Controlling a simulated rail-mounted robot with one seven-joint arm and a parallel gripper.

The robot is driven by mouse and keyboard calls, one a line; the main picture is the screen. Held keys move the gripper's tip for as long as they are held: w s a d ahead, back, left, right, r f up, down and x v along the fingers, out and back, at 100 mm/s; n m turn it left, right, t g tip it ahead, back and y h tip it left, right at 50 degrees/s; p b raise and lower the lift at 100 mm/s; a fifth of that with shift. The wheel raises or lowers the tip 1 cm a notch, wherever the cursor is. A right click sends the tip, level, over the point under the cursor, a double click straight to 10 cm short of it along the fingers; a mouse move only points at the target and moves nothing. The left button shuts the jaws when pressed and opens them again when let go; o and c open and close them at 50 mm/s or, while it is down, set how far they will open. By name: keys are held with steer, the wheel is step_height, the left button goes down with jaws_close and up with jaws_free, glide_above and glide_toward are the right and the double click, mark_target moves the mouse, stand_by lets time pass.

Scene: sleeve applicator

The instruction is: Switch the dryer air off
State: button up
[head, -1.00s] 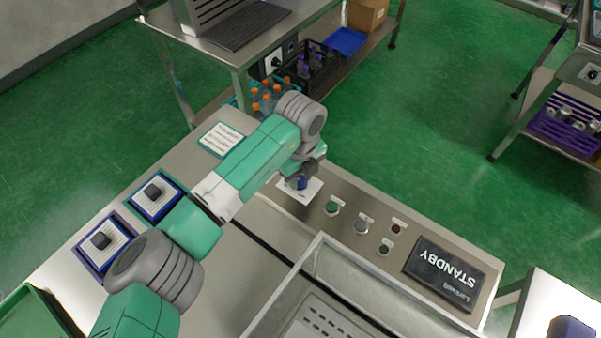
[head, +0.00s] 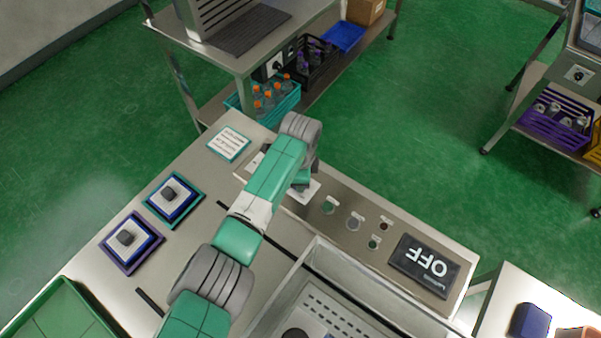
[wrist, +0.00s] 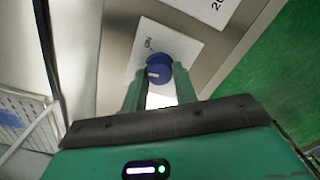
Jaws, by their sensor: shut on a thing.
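A round blue knob (wrist: 158,70) with a pale pointer mark sits on a white label plate (wrist: 183,42) in the wrist view. The letters "ON" are legible beside it. My gripper (wrist: 158,84) is shut on the knob, with a green finger on either side. In the head view the plate (head: 313,190) partly shows under the end of my arm, and the knob is mostly hidden by it. The tilted black display (head: 425,266) at the right end of the panel reads "OFF", upside down in the picture.
Round buttons (head: 353,222) sit on the panel between the knob and the display. A metal-walled basin (head: 318,262) lies in front of the panel. Two framed pads (head: 132,242) with dark blocks lie at left. A shelf table (head: 240,60) stands behind.

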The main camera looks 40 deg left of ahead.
steer(key=n+p, duration=0.1)
steer(key=n, duration=0.2)
steer(key=shift+r+n, duration=0.15)
steer(key=shift+n, duration=0.15)
steer(key=shift+a+n+p, duration=0.1)
steer(key=shift+n+p, duration=0.6)
steer(key=shift+n, duration=1.1)
steer(key=o, duration=1)
steer(key=shift+c, duration=0.2)
step_height(320, 180, up, 8)
steer(key=shift+f+p, duration=0.15)
steer(key=shift+p, duration=1.05)
